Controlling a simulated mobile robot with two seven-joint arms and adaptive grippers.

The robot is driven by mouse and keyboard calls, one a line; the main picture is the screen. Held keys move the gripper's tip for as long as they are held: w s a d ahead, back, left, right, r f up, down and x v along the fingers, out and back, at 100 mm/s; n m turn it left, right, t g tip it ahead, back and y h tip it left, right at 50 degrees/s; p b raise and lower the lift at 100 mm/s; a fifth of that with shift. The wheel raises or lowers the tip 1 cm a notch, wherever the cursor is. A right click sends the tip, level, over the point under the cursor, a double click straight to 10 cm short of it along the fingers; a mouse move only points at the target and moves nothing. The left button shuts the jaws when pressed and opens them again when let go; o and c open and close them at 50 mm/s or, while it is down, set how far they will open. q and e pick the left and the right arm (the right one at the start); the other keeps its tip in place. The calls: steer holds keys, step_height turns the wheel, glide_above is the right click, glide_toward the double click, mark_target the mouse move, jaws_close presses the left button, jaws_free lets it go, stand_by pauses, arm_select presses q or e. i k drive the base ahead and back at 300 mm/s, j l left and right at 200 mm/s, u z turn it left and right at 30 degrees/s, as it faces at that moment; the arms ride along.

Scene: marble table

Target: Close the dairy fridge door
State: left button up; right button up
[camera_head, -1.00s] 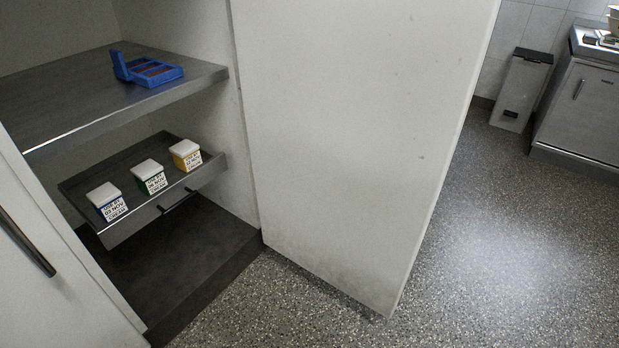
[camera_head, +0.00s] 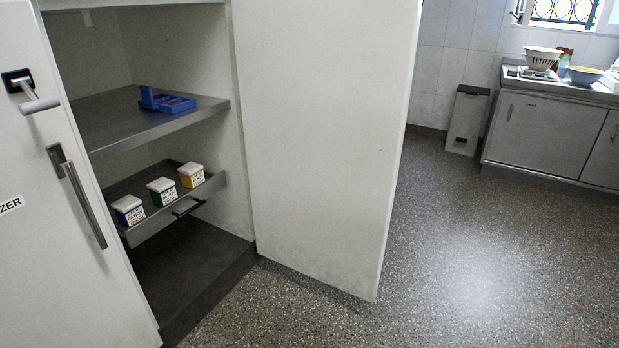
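The white fridge door (camera_head: 315,140) stands wide open in the head view, hinged at the right side of the cabinet opening. Its plain face is toward me, and no handle shows on it. The open cabinet has a grey shelf (camera_head: 150,122) with a blue hinged case (camera_head: 165,100) on it. Below is a pulled-out tray (camera_head: 165,217) bearing three small white-lidded tubs, one blue (camera_head: 128,210), one green (camera_head: 162,191) and one yellow (camera_head: 191,175). Neither of my grippers is in view.
A white door with a metal handle (camera_head: 82,200) and a label reading "ZER" stands at the left. Speckled floor (camera_head: 450,260) is clear to the right. A bin (camera_head: 467,120) and a counter cabinet (camera_head: 540,135) with bowls stand at the back right.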

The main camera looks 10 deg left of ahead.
mark_target(324, 86)
steer(key=k+u, duration=0.1)
steer(key=u, duration=0.9)
steer(key=k+j+u, duration=0.1)
steer(key=u, duration=0.4)
steer(key=l+u, duration=0.15)
steer(key=u, duration=0.25)
steer(key=l+u, duration=0.15)
steer(key=u, duration=0.25)
steer(key=l+u, duration=0.15)
steer(key=u, duration=0.25)
steer(key=k+l, duration=0.2)
steer(key=l, duration=0.45)
steer(key=k+l, duration=0.2)
steer(key=l, duration=0.5)
steer(key=k+l, duration=0.2)
steer(key=l, duration=0.45)
steer(key=k+l, duration=0.2)
steer(key=l, duration=0.5)
steer(key=k+l, duration=0.25)
steer(key=l, duration=0.4)
steer(key=k+l, duration=0.2)
steer(key=l, duration=0.45)
steer(key=k+l, duration=0.2)
steer(key=l, duration=0.5)
steer(key=k+l, duration=0.2)
steer(key=l, duration=0.45)
steer(key=k+l, duration=0.1)
steer(key=k, duration=0.25)
